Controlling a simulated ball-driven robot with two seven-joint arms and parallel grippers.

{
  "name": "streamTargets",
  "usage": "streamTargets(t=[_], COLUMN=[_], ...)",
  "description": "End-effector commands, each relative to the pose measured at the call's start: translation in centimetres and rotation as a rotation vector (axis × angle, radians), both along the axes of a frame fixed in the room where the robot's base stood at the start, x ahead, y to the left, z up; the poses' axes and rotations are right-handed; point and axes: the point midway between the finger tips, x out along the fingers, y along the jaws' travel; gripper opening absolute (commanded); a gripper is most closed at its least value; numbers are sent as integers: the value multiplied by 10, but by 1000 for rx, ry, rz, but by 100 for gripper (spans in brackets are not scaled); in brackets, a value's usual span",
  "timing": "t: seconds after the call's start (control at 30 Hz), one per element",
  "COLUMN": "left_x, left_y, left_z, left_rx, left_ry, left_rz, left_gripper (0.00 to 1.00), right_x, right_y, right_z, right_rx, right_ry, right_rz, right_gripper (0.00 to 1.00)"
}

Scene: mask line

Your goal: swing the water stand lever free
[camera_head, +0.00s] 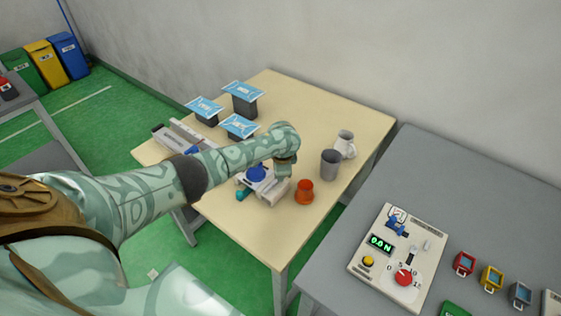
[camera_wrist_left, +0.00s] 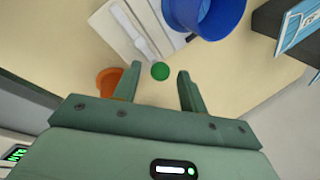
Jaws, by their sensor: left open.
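The water stand (camera_head: 271,194) is a pale unit on the beige table, with a round blue part (camera_head: 257,173) on it. In the left wrist view the stand's pale slotted body (camera_wrist_left: 112,30) lies beside a blue cup-like part (camera_wrist_left: 222,14). A green ball knob (camera_wrist_left: 160,71), which looks like the lever's end, shows between the fingertips of my left gripper (camera_wrist_left: 157,78). The gripper is open and empty; whether it touches the knob I cannot tell. My right gripper is not in view.
An orange cup (camera_head: 304,192) stands close right of the stand; it also shows in the wrist view (camera_wrist_left: 107,80). A grey cup (camera_head: 330,165) and a white jug (camera_head: 346,144) stand behind. A grey table (camera_head: 447,180) adjoins at right.

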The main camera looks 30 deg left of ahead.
Motion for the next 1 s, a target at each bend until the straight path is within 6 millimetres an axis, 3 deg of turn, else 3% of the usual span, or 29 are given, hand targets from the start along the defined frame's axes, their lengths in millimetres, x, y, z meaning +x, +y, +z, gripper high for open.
streamTargets(t=[0.3,0.53,0.7,1.0], left_x=[-17,-31,-37,-39], left_y=[-15,-28,-33,-35], left_z=[75,126,145,150], left_rx=[-1,-1,0,-1], left_ry=[-4,-3,-1,-1], left_rz=[-3,-1,-1,1], left_gripper=[42,42,42,42], right_x=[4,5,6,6], right_y=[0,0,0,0], right_z=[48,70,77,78], right_rx=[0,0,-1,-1], right_ry=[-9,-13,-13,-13], right_rz=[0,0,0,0], right_gripper=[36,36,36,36])
